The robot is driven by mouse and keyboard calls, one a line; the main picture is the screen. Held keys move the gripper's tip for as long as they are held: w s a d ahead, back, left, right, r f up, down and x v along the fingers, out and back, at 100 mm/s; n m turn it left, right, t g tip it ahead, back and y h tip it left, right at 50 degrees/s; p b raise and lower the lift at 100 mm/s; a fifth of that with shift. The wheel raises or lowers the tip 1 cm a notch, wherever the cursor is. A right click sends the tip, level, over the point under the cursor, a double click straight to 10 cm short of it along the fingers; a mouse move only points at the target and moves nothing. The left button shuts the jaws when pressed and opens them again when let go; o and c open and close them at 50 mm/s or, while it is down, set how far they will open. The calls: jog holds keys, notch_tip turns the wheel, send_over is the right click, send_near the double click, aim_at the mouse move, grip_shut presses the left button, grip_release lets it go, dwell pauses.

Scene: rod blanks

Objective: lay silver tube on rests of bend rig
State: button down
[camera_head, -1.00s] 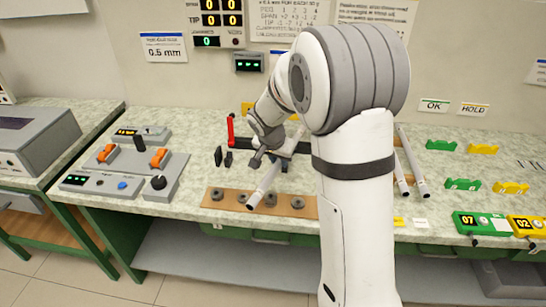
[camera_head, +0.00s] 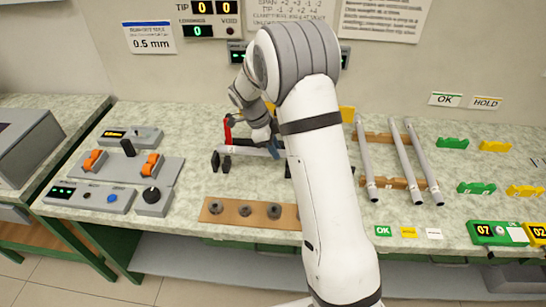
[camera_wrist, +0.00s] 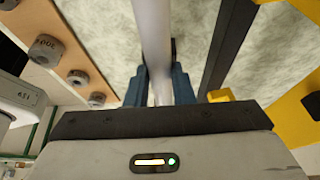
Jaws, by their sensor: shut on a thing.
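The silver tube (camera_head: 240,151) is in my gripper (camera_head: 275,150). In the head view it lies roughly level, left to right, its left part near the black rests (camera_head: 222,162) of the bend rig. Whether it touches them I cannot tell. In the wrist view the tube (camera_wrist: 150,40) runs away between the blue fingertips (camera_wrist: 160,90), which are shut on it. The rig's red lever (camera_head: 228,130) stands behind the tube's left end. The rig's dark beam (camera_wrist: 228,45) runs beside the tube in the wrist view. My arm hides much of the rig.
A wooden strip with round dies (camera_head: 240,212) lies in front of the rig. A control box (camera_head: 110,185) stands left. Three other tubes (camera_head: 405,160) lie on wooden supports at right. Green and yellow blocks (camera_head: 476,188) sit farther right.

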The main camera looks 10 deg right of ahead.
jog(key=shift+s+a+f, duration=0.1)
jog(key=shift+f, duration=2)
jog(key=shift+f, duration=0.2)
jog(key=c, duration=1.3)
grip_release()
jog(key=shift+r, duration=0.1)
jog(key=shift+o, duration=0.2)
jog(key=shift+r, duration=0.1)
